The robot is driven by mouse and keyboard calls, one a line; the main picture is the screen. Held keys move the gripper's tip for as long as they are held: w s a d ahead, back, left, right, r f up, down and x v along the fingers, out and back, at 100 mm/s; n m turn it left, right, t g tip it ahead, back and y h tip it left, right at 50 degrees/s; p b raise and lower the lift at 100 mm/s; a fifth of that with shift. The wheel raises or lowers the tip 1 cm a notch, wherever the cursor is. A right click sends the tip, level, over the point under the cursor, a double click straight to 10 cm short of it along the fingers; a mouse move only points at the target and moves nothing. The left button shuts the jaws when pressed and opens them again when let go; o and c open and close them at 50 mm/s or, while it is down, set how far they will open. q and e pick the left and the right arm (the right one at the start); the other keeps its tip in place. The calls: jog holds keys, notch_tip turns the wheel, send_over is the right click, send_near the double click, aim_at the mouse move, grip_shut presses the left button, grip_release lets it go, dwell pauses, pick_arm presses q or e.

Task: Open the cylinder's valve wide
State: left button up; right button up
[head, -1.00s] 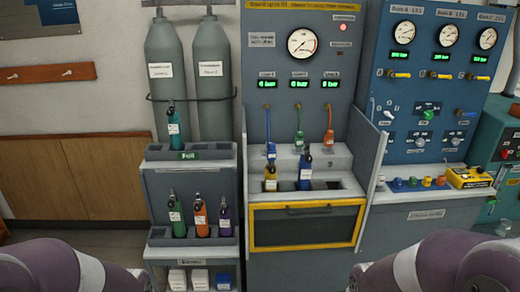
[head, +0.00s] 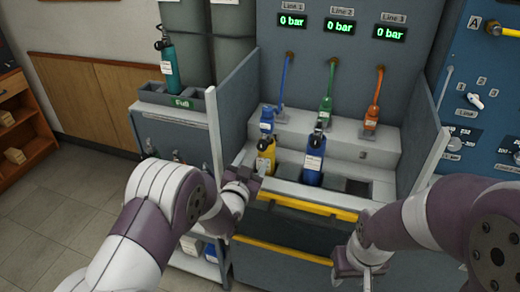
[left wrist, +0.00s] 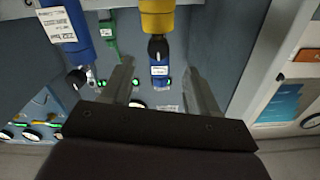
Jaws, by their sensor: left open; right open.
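A yellow cylinder (head: 265,160) with a black valve on top stands in the left slot of the bench well. It shows upside down at the top of the left wrist view (left wrist: 157,15), its black valve (left wrist: 157,47) pointing down. A blue cylinder (head: 313,165) with a black valve (head: 318,139) stands in the slot to its right. My left gripper (head: 257,175) is open beside the yellow cylinder; in the left wrist view its spread fingers (left wrist: 160,68) frame the valve, with no contact visible. My right gripper (head: 352,272) is open and empty, low in front of the bench.
Blue (head: 267,120), green (head: 322,122) and orange (head: 371,118) hose connectors sit on the ledge behind the cylinders. Line displays read 0 bar. Side panels (head: 432,150) flank the well. A teal cylinder (head: 168,58) stands in the "Full" rack (head: 182,101) at left.

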aim_at(261, 148)
pick_arm(q)
jog(key=x, duration=0.7)
jog(key=shift+w+d+f, duration=0.1)
jog(key=shift+d+f, duration=0.05)
jog(key=shift+d, duration=0.05)
jog(key=c, duration=1)
